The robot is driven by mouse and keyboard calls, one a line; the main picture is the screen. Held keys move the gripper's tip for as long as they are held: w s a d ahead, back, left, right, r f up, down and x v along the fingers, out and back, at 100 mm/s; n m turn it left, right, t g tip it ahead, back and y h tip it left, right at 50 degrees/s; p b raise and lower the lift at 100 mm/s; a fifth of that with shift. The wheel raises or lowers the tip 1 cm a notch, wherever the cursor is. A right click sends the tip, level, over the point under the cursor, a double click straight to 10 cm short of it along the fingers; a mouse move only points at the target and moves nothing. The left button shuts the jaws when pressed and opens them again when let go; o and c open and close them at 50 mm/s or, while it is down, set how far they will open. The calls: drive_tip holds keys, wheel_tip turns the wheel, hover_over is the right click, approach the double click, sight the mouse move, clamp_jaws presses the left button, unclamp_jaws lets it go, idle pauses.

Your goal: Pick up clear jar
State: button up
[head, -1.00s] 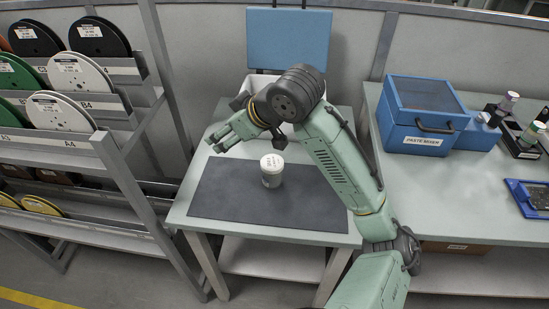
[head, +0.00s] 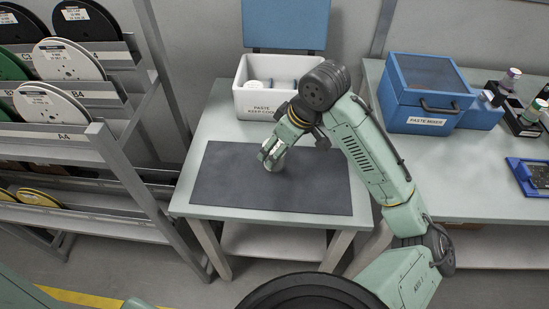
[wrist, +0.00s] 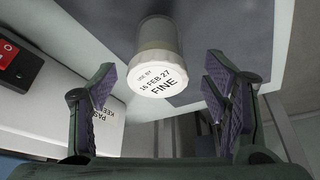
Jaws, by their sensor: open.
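The clear jar (wrist: 157,65) with a white lid stands on the dark mat (head: 230,190). In the wrist view its lid reads "USE BY 16 FEB 27 FINE" and lies ahead of and between my fingers. In the head view the jar (head: 273,165) is mostly hidden by my gripper (head: 270,153), which is right at it. In the wrist view my gripper (wrist: 160,92) is open, with purple finger pads on both sides. The jar seems a little beyond the fingertips; I cannot tell whether either finger touches it.
A white box (head: 257,102) labelled "PASTE" with an open blue lid (head: 287,24) stands at the table's back, with jars inside. A reel rack (head: 75,100) is at the left. A blue paste mixer (head: 423,95) stands on the right bench. The mat's front and left are clear.

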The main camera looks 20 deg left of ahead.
drive_tip(key=b+x, duration=0.3)
drive_tip(key=x, duration=0.1)
drive_tip(key=shift+w+f, duration=0.1)
drive_tip(key=shift+f, duration=0.35)
drive_tip(key=shift+r, duration=0.15)
drive_tip(key=shift+c, duration=0.4)
drive_tip(key=c, duration=1.5)
